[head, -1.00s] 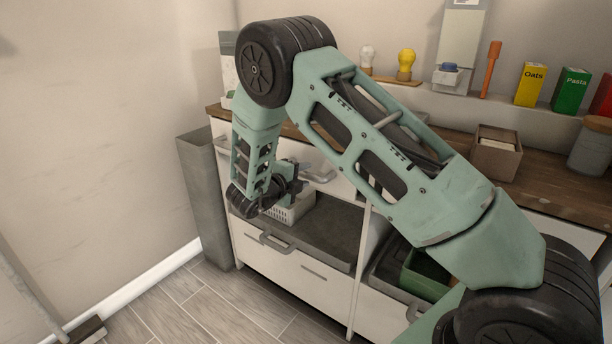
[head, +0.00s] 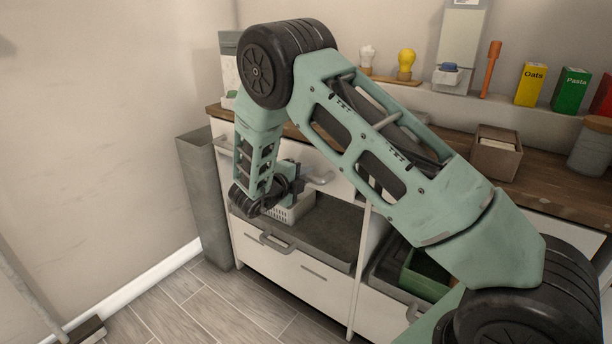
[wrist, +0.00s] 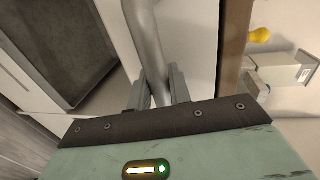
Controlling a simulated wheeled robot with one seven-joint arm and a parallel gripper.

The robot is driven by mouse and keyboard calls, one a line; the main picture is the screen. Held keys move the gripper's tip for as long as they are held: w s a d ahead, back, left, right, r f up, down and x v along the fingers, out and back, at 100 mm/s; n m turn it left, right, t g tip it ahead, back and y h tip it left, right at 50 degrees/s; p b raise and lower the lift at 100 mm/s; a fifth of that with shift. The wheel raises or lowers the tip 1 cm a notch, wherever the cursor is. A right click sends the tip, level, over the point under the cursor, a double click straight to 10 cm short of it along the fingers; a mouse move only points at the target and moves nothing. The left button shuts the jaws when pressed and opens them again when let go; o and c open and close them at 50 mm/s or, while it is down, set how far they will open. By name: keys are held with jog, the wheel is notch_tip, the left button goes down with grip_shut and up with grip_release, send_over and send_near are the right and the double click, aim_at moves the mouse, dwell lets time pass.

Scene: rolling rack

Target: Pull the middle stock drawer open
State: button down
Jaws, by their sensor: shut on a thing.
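The white cabinet has an upper front with a grey bar handle (head: 320,179). In the wrist view the handle (wrist: 146,35) runs as a curved metal bar down between my fingers. My gripper (wrist: 160,88) is shut on this bar, one finger on each side. In the head view my gripper (head: 297,177) is at the upper front, partly hidden by my own wrist. The upper front looks closed or nearly so; I cannot tell of a gap.
A white basket (head: 296,212) stands on the dark surface below my gripper. A grey bin (head: 207,200) stands left of the cabinet, near the wall. A green box (head: 424,277) sits in the right bay. The wooden counter holds a brown box (head: 495,158). Floor in front is clear.

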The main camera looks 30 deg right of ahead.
jog(key=f+v, duration=0.2)
jog(key=v, duration=0.9)
jog(key=a+f+b+v, duration=0.1)
jog(key=f+v, duration=0.1)
jog(key=v, duration=0.9)
jog(key=shift+s+a+f+b, duration=0.2)
jog(key=shift+a+f+b, duration=0.1)
jog(key=c, duration=1.3)
grip_release()
jog(key=v, duration=1.7)
jog(key=shift+a, duration=0.25)
